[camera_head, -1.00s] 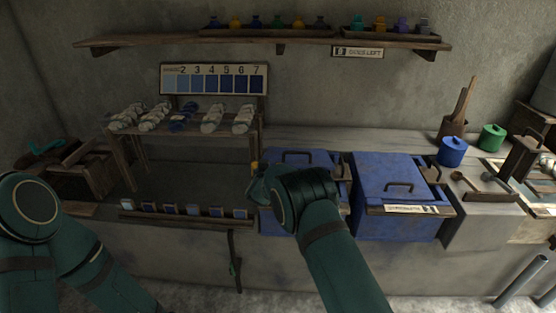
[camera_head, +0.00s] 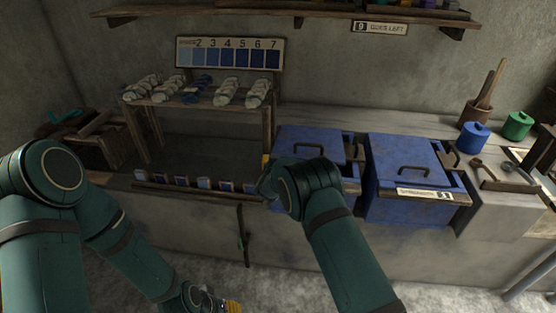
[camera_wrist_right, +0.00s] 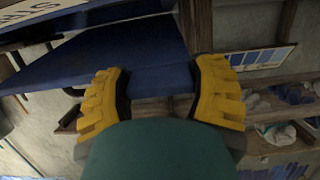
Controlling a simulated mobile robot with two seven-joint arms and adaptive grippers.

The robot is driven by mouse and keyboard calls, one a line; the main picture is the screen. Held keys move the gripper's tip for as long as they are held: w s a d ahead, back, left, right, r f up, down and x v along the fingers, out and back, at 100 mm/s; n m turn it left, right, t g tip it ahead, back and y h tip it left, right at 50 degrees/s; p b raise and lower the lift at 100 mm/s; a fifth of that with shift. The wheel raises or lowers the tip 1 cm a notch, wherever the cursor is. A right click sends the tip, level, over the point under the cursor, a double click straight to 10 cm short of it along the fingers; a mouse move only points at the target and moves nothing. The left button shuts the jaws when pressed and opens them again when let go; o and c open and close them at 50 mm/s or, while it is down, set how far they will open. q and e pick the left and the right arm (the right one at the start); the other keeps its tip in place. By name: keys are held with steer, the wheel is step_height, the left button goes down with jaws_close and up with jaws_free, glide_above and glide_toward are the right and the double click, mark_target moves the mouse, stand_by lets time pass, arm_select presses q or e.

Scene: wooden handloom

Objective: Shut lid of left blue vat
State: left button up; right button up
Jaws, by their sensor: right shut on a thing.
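The left blue vat (camera_head: 284,214) stands behind my right wrist, its blue lid (camera_head: 305,138) lying over its top with a dark handle. My wrist covers the front of this vat, so I cannot tell whether the lid sits fully down. My right gripper (camera_wrist_right: 160,98) is at the vat's left front side, mostly hidden in the head view. In the wrist view its yellow fingers are shut on a blue panel, which looks like the lid's edge. My left gripper (camera_head: 232,307) is low at the bottom edge, away from the vat; its jaws are unclear.
The right blue vat (camera_head: 388,208) with a handled lid and label stands close on the right. A row of small dye samples (camera_head: 200,184) runs along the counter's front edge at left. A wooden rack (camera_head: 160,140) with yarn bundles stands behind it. Blue and green pots (camera_head: 473,137) stand at right.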

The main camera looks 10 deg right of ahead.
steer(key=shift+f, duration=0.1)
steer(key=o, duration=1.3)
steer(key=shift+o, duration=0.2)
steer(key=shift+s, duration=0.1)
steer(key=v, duration=1.2)
